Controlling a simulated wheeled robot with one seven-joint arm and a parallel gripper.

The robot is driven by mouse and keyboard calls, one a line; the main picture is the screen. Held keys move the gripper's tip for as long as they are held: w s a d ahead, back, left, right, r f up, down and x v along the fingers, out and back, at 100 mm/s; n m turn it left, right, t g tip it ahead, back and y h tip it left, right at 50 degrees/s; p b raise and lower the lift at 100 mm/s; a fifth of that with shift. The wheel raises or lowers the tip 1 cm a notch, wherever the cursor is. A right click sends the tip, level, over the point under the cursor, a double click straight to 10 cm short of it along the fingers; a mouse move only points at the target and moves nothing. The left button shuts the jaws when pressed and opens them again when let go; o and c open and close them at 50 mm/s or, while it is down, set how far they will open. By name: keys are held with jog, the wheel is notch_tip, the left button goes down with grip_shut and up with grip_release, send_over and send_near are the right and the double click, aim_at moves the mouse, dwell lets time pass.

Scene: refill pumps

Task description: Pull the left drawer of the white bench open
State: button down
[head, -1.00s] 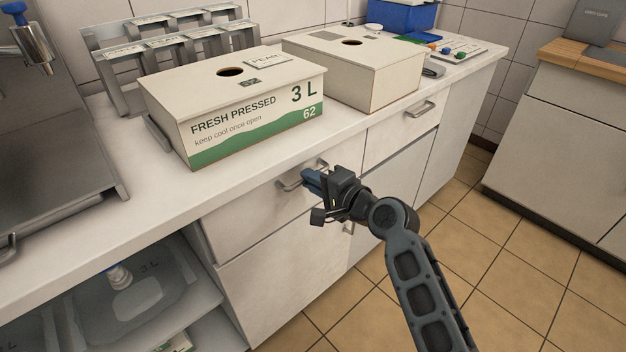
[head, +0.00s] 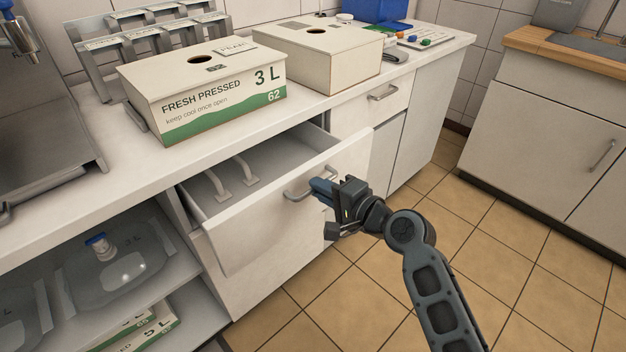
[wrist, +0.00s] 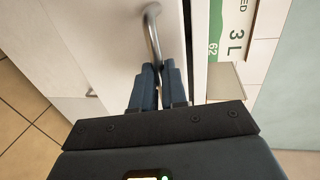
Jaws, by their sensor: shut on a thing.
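The left drawer (head: 285,205) of the white bench (head: 130,203) stands well out from the bench front. Its inside shows, with two pale upright hook-like pieces (head: 232,174) in it. My gripper (head: 318,188) is at the drawer's front, with its fingers shut on the metal bar handle (head: 292,194). In the wrist view the blue-grey fingers (wrist: 157,75) are close together at the lower end of the curved handle (wrist: 152,32). The fingers hide part of the handle.
A juice box marked 3 L (head: 205,95) and a plain box (head: 318,55) stand on the worktop above. The right drawer (head: 372,98) is shut. An open shelf with clear bags (head: 118,262) is at lower left. Tiled floor (head: 440,215) is free at right.

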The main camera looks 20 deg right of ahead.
jog(key=f+v, duration=0.2)
jog(key=v, duration=0.9)
jog(key=shift+s+f, duration=0.2)
jog(key=shift+s, duration=0.3)
jog(key=shift+d, duration=0.15)
jog(key=c, duration=1.2)
grip_release()
jog(key=v, duration=0.7)
jog(key=shift+s+d+r+b, duration=0.1)
jog(key=shift+s+d+b, duration=0.05)
jog(key=shift+s+b, duration=0.2)
